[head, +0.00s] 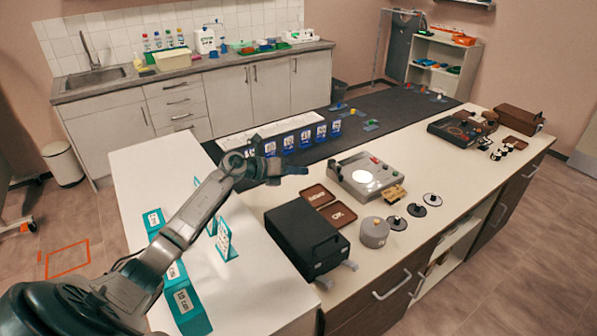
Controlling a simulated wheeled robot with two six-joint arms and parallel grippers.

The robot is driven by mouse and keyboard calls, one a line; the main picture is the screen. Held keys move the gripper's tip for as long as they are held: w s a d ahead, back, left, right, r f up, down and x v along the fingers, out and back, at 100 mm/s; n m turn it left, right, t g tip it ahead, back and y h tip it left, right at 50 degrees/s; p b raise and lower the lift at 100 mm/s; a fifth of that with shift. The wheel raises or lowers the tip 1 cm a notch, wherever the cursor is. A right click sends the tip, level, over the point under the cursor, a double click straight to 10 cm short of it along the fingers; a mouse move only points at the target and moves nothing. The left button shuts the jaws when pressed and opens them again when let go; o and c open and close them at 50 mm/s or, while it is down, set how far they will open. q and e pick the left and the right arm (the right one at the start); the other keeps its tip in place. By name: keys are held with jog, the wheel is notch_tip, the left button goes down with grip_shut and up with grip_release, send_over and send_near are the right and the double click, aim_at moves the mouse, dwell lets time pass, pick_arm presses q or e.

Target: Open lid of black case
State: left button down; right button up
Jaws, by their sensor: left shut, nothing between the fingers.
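The black case (301,240) stands on the near corner of the white-topped counter, its lid closed, with a handle on its right-hand side. My left gripper (300,171) is shut and empty. It hangs in the air above and behind the case in the picture, apart from it, with its fingers pointing right. My left arm reaches in from the lower left. My right gripper does not show.
A grey device (352,187) with a lit round window, brown trays (337,213) and a grey round tin (374,233) stand close right of the case. A teal-edged card stand (225,240) is to its left. Blue cards stand along the dark mat (372,140).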

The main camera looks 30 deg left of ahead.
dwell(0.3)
pick_arm(q)
jog(key=c, duration=1.5)
grip_release()
jog(key=b+v, duration=0.5)
jog(key=v, duration=0.5)
jog(key=shift+s+a, duration=0.25)
jog(key=shift+r, duration=0.1)
